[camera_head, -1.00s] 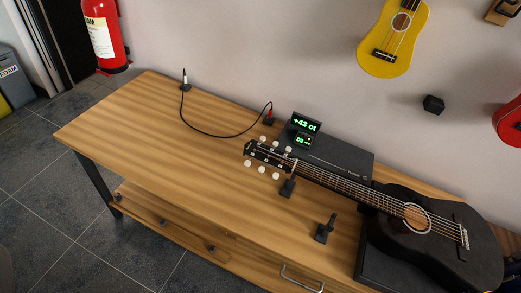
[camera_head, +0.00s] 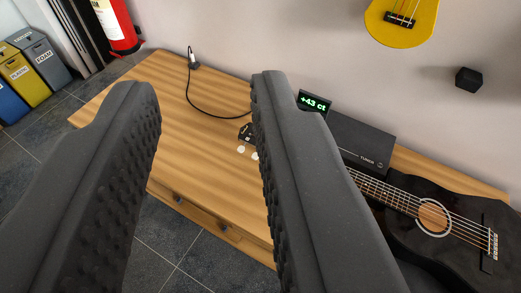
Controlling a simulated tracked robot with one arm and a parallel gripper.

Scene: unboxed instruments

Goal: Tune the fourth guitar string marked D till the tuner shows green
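A black guitar (camera_head: 408,213) lies on the table at the right, its neck pointing left. The end of its headstock (camera_head: 245,131) and two white tuning pegs (camera_head: 241,149) show between my fingers; the other pegs and much of the neck are hidden behind my right finger. The tuner (camera_head: 362,140) is a dark box behind the neck. Its small display (camera_head: 313,102) reads "+43 ct" in green; the lower note display is hidden. My gripper (camera_head: 205,85) is open and empty, its two dark, knobbly fingers wide apart in front of the camera.
The wooden table (camera_head: 190,130) is mostly bare at the left. A black cable (camera_head: 192,95) runs from a plug near its back edge. A yellow ukulele (camera_head: 402,25) and a black block (camera_head: 468,80) are on the wall. A fire extinguisher (camera_head: 115,25) and bins (camera_head: 25,70) stand at the left.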

